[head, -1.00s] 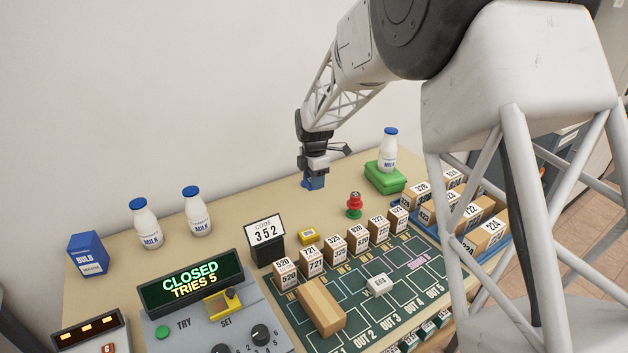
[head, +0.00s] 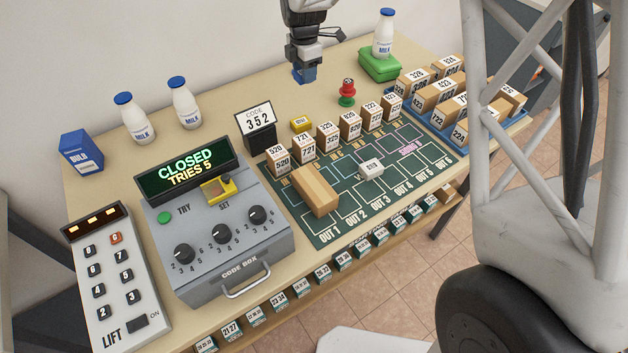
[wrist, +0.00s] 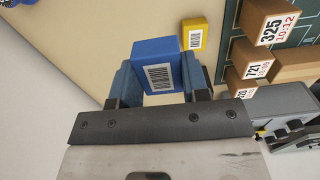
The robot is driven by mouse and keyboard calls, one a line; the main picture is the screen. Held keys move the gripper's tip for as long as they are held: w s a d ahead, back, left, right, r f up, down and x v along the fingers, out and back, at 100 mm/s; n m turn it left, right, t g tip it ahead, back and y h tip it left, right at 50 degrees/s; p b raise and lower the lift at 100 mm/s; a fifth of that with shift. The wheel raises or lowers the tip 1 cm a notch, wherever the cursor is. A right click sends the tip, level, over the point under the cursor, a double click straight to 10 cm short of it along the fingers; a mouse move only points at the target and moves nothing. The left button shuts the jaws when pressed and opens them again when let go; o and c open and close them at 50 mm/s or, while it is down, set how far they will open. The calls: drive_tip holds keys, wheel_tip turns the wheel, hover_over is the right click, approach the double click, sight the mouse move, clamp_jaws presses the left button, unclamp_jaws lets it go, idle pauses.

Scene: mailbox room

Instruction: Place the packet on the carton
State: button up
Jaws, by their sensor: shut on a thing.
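My gripper (head: 304,72) is shut on a blue packet (wrist: 157,66) with a white barcode label. In the wrist view the packet sits between my two fingers (wrist: 158,85). In the head view only a little blue (head: 306,76) shows below my gripper, at the back of the table, left of the red and green stamp; I cannot tell whether the packet touches the table. A plain brown carton (head: 316,192) lies on the green mat, in front of the row of small numbered boxes.
A yellow box (head: 301,124) stands near the code sign (head: 257,124). Numbered boxes (head: 327,138) line the mat (head: 335,225). The stamp (head: 347,92), a milk bottle on a green block (head: 379,66) and a blue tray (head: 455,137) are to the right. Table behind the sign is clear.

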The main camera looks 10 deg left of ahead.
drive_tip(key=s+d+n, duration=0.1)
drive_tip(key=s+d, duration=0.4)
drive_tip(key=s, duration=0.9)
drive_tip(key=s+d+f+n, duration=0.1)
drive_tip(key=s+d, duration=0.5)
drive_tip(key=s, duration=0.8)
drive_tip(key=s+d+n, duration=0.2)
drive_tip(key=s+d, duration=0.4)
drive_tip(key=s, duration=0.9)
drive_tip(key=shift+d+f+n, duration=0.15)
drive_tip(key=shift+d+n, duration=0.1)
drive_tip(key=shift+n, duration=0.15)
drive_tip(key=shift+w, duration=0.15)
hover_over(314, 184)
drive_tip(key=shift+f, duration=0.7)
drive_tip(key=shift+f, duration=1.8)
drive_tip(key=shift+f, duration=0.15)
